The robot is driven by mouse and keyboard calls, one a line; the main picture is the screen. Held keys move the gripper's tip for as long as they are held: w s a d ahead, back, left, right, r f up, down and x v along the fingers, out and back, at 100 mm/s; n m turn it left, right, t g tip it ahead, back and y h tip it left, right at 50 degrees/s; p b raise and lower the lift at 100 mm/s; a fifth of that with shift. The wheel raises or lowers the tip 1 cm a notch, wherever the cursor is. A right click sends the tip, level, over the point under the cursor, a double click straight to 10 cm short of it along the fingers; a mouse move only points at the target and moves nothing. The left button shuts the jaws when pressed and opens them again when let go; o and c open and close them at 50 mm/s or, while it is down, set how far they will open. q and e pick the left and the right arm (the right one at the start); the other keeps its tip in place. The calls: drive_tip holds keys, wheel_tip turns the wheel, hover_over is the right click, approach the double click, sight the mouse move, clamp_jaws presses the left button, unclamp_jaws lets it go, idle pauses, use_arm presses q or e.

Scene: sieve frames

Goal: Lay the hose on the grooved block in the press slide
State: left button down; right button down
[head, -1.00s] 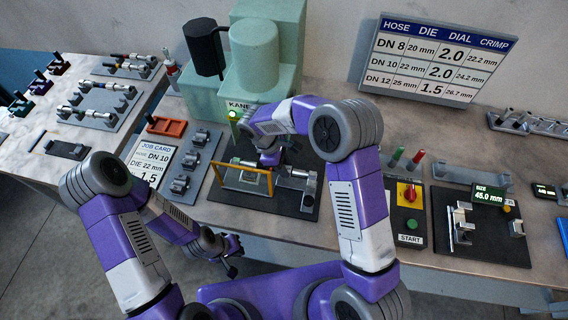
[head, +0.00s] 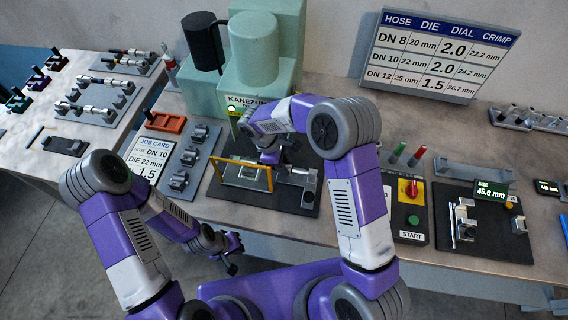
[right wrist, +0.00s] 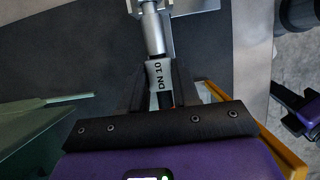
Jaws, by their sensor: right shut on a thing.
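The hose (right wrist: 160,76), marked DN 10, is between the dark fingers of my right gripper (right wrist: 161,92) in the right wrist view. Its silver end fitting (right wrist: 152,32) points away from the gripper, toward a grey metal block (right wrist: 185,6) at the top edge. I cannot tell whether the fitting touches that block. In the head view my right gripper (head: 268,157) is low over the press's black base, and my arm mostly hides it. A grey metal block (head: 297,174), seemingly the slide's, is just right of it. My left gripper (head: 229,265) is empty in front of the bench; its jaw gap is unclear.
A yellow guard frame (head: 240,160) stands on the black base (head: 232,188) beside my right gripper. The green press (head: 262,75) rises behind. A job card (head: 153,155) and die rack (head: 178,181) are left; the START panel (head: 411,208) and a gauge stand (head: 463,222) are right.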

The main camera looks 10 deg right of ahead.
drive_tip(key=shift+f+b, duration=0.35)
drive_tip(key=shift+f, duration=0.2)
drive_tip(key=c, duration=0.7)
unclamp_jaws()
drive_tip(key=shift+c, duration=0.2)
drive_tip(key=shift+r, duration=0.1)
drive_tip(key=v, duration=0.7)
drive_tip(key=shift+a+r, duration=0.1)
drive_tip(key=shift+r, duration=0.15)
